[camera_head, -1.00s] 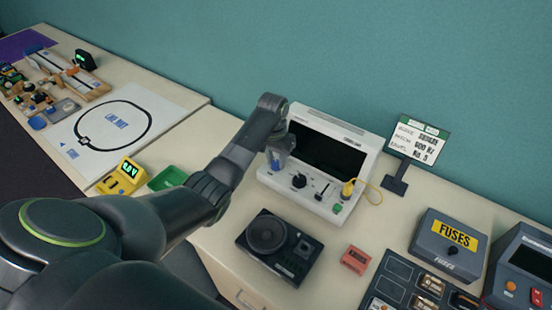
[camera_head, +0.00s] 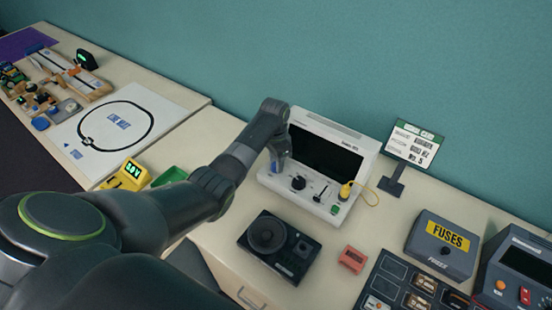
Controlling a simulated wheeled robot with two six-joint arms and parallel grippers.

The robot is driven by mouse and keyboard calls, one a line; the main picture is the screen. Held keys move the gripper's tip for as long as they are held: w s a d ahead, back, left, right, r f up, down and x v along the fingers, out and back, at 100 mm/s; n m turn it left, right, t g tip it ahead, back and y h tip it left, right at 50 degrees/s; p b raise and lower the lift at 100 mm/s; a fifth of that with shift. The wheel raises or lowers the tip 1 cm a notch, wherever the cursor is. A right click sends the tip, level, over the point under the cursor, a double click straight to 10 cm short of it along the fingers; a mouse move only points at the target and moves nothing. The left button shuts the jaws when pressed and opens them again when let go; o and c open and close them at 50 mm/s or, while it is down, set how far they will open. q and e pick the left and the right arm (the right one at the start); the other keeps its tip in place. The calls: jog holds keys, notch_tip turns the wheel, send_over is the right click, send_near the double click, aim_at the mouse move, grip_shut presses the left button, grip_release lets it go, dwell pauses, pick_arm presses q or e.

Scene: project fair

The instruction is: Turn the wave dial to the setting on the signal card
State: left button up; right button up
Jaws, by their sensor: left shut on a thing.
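The signal device (camera_head: 327,200) is a white box with a dark screen (camera_head: 324,153) that looks blank. Its front panel carries a black knob (camera_head: 298,182), a slider (camera_head: 321,192), a green button (camera_head: 334,209) and a yellow plug (camera_head: 346,189) with a cable. My left gripper (camera_head: 279,166) points down at the left end of this panel, shut on the dial there, which it mostly hides. The dial's setting cannot be read. The signal card (camera_head: 412,145) stands upright on a dark stand to the right, its lines small, with "600 Hz" and "No. 5" roughly legible. My right gripper is not in view.
A black speaker unit (camera_head: 290,267) and a small red box (camera_head: 353,259) sit in front of the device. A grey fuses box (camera_head: 441,244) and a dark panel stand at right. A yellow meter (camera_head: 125,174) and green tray (camera_head: 170,175) lie left, by my arm.

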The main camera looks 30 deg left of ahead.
pick_arm(q)
jog(key=shift+w+r+m, duration=0.1)
jog(key=shift+m, duration=0.7)
jog(key=shift+p, duration=0.3)
jog(key=o, duration=1)
jog(key=r+p, duration=0.1)
jog(key=r, duration=0.4)
jog(key=r+p, duration=0.1)
jog(key=r, duration=0.5)
jog(key=r+p, duration=0.1)
jog(key=r, duration=0.5)
jog(key=shift+w+a+r+p, duration=0.15)
jog(key=shift+w+a+p, duration=0.1)
jog(key=shift+p, duration=0.05)
